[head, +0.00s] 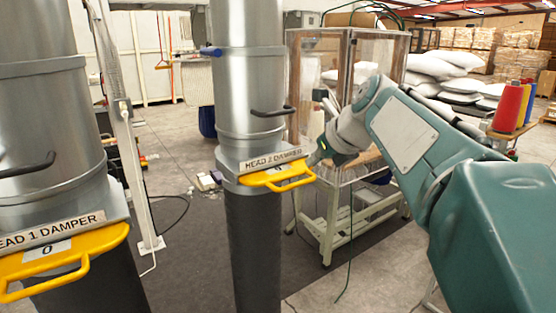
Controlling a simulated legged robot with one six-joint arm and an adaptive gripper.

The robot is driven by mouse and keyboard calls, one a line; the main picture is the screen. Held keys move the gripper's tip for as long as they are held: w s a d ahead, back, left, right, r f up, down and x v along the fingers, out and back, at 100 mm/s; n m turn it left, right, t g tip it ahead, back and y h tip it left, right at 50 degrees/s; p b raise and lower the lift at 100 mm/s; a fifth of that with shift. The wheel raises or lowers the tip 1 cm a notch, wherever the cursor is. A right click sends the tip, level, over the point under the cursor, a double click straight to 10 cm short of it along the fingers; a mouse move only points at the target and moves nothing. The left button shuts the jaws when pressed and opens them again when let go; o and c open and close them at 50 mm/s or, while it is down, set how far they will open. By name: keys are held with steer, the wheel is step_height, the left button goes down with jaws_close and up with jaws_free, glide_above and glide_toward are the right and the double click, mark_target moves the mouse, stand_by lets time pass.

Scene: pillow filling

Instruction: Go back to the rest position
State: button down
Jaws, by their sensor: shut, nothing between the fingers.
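My gripper (321,153) is near the picture's middle, at the end of my green and grey arm, which reaches in from the right. It is small and dark in this view and looks shut, with nothing seen in it. It is just right of the yellow handle (278,176) of the damper marked "HEAD 2 DAMPER", close to the handle's right end. I cannot tell whether they touch. A second yellow handle (65,262) is on the "HEAD 1 DAMPER" at the lower left.
Two thick metal ducts stand upright, at the left (50,110) and centre (248,85). Behind my arm is a clear-sided cabinet (312,65) on a white wheeled cart (328,225). Thread cones (508,107) stand at right; white sacks (440,65) are stacked behind. Dark floor (190,260) between the ducts is mostly open.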

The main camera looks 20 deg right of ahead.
steer(key=s+a+f+n+g+h, duration=0.1)
steer(key=s+a+f+n, duration=0.2)
steer(key=s+f+n, duration=0.6)
steer(key=s+a+f+n+g+h, duration=0.2)
steer(key=s+f+n, duration=0.8)
steer(key=n, duration=1.3)
steer(key=s+a, duration=0.1)
steer(key=s, duration=0.4)
steer(key=shift+a+f, duration=0.15)
steer(key=shift+a, duration=0.25)
